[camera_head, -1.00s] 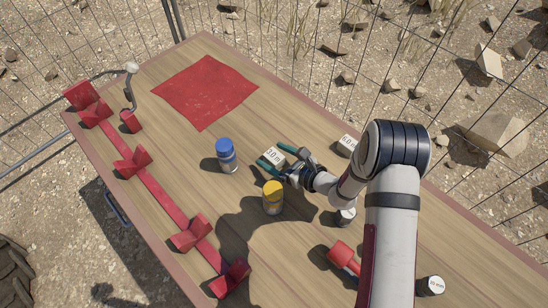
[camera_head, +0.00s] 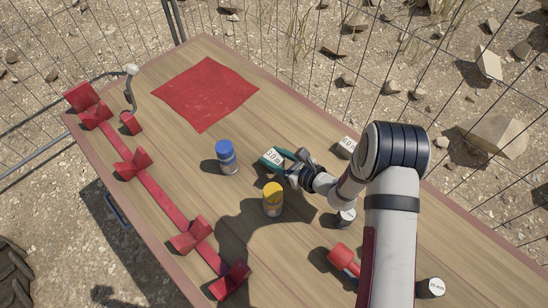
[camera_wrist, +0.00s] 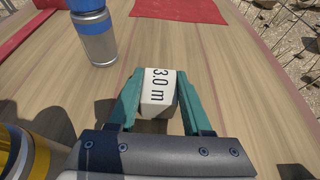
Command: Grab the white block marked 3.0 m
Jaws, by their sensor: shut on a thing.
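The white block marked 3.0 m (camera_wrist: 158,86) sits between the two teal fingers of my gripper (camera_wrist: 157,98) in the wrist view. The fingers touch its left and right sides, and the label faces up. In the head view the same block (camera_head: 273,156) shows at the tip of my gripper (camera_head: 277,160), just above or on the wooden table; I cannot tell whether it touches the wood. My gripper is shut on this block.
A blue-capped canister (camera_head: 227,156) stands left of the block, and a yellow-topped canister (camera_head: 272,198) stands close below my gripper. Another white block (camera_head: 347,145) lies to the right. A red mat (camera_head: 205,90) and bare wood lie beyond. Red brackets (camera_head: 132,163) line the left edge.

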